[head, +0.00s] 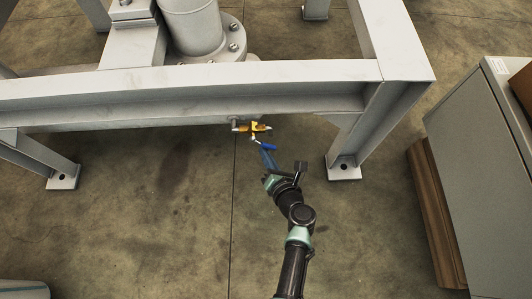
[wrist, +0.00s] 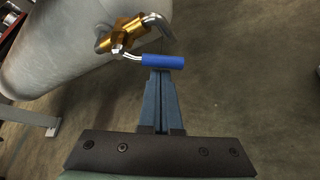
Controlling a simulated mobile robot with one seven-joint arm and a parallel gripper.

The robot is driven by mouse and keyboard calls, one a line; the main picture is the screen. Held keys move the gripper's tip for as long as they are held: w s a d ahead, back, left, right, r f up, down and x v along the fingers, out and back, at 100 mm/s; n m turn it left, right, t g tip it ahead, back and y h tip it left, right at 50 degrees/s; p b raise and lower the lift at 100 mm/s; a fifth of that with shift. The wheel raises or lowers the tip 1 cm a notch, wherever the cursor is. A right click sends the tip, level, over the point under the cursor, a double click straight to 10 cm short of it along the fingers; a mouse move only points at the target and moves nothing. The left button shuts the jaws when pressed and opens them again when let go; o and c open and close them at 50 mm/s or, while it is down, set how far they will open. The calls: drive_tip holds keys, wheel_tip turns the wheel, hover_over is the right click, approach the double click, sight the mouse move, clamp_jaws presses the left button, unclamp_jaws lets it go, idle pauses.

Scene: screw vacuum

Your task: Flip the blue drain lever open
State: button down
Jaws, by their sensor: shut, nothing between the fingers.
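The blue drain lever (head: 268,146) hangs from a brass valve (head: 254,127) under the grey steel beam in the head view. In the wrist view the blue sleeve of the lever (wrist: 163,61) lies across the picture, joined by a bent metal rod to the brass valve (wrist: 128,37). My gripper (wrist: 161,75) is shut with its blue fingers together and nothing between them. Its tips are right at the near side of the blue sleeve; whether they touch it I cannot tell. In the head view my gripper (head: 264,151) is just below the lever.
The grey beam (head: 190,78) runs above the valve, with a leg (head: 344,165) to the right of my arm. A grey cabinet (head: 490,180) stands at the right on a wooden base (head: 432,215).

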drive_tip(key=shift+d+r+n+h+p, duration=0.3)
drive_tip(key=shift+r+n+h+p, duration=0.25)
drive_tip(key=shift+p, duration=0.65)
drive_tip(key=n+h+p, duration=0.1)
drive_tip(key=r+n+h+p, duration=0.1)
drive_tip(key=p, duration=0.1)
drive_tip(key=shift+d+r+n+h+p, duration=0.25)
drive_tip(key=shift+d+p, duration=0.05)
drive_tip(key=shift+d, duration=0.1)
drive_tip(key=shift+d+r, duration=0.1)
drive_tip(key=shift+r, duration=0.05)
drive_tip(key=shift+w+r+p, duration=0.1)
drive_tip(key=shift+p, duration=0.25)
